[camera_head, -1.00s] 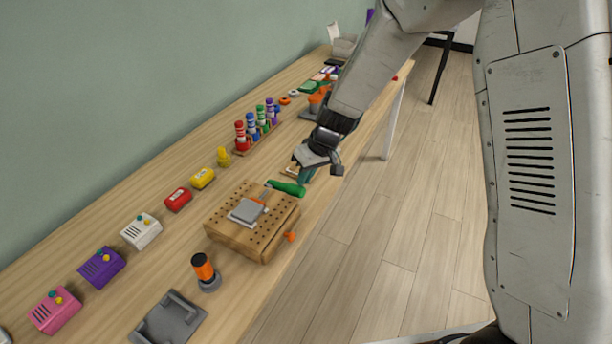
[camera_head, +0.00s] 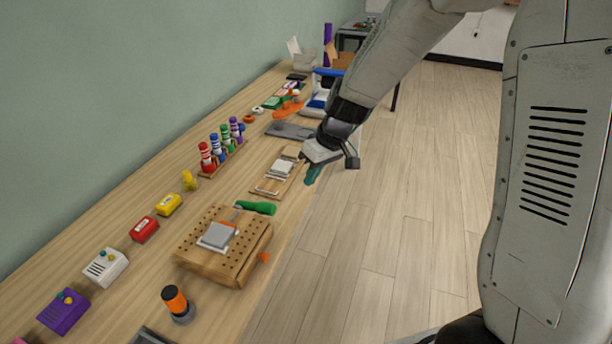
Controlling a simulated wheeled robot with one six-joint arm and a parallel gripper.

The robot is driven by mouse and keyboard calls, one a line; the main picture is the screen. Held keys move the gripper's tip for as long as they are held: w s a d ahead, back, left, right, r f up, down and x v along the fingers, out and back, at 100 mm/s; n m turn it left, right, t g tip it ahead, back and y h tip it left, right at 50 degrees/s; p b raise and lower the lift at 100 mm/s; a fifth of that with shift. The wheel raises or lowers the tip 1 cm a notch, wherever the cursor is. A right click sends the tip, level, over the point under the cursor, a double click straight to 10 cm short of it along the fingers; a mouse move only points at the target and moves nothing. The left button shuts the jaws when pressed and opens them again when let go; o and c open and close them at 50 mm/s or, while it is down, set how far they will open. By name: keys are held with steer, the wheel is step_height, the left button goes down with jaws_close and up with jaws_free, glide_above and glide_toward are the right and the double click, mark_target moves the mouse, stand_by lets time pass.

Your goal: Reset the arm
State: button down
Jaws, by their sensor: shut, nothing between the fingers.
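My gripper (camera_head: 313,174) is at the end of my grey arm, above the right edge of the long wooden workbench (camera_head: 120,200). Its fingers point down and are shut with nothing in them. It is beside a small wooden board with a light metal piece (camera_head: 278,172) and apart from the green-handled screwdriver (camera_head: 256,208). The screwdriver lies at the back of a pegboard block (camera_head: 207,267), with a grey plate (camera_head: 218,235) on top of the block.
A rack of coloured bottles (camera_head: 225,136) stands along the wall side. Yellow (camera_head: 169,205), red (camera_head: 144,230), white (camera_head: 106,267) and purple (camera_head: 64,312) boxes line the bench. An orange-and-black cylinder (camera_head: 176,303) stands in front. The floor (camera_head: 410,220) to the right is clear.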

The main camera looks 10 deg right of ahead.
stand_by(0.4)
steer(key=s+d+r+m+h, duration=0.1)
steer(key=s+d+r+m, duration=0.1)
steer(key=s+r, duration=0.3)
steer(key=s+d+r+m+h, duration=0.1)
steer(key=s+d+r, duration=0.4)
steer(key=s, duration=0.9)
steer(key=s+d+r+m+h, duration=0.1)
steer(key=s+d+r+m, duration=0.2)
steer(key=s+r, duration=0.4)
steer(key=s, duration=0.3)
steer(key=shift+d+h, duration=0.2)
steer(key=shift+h, duration=0.2)
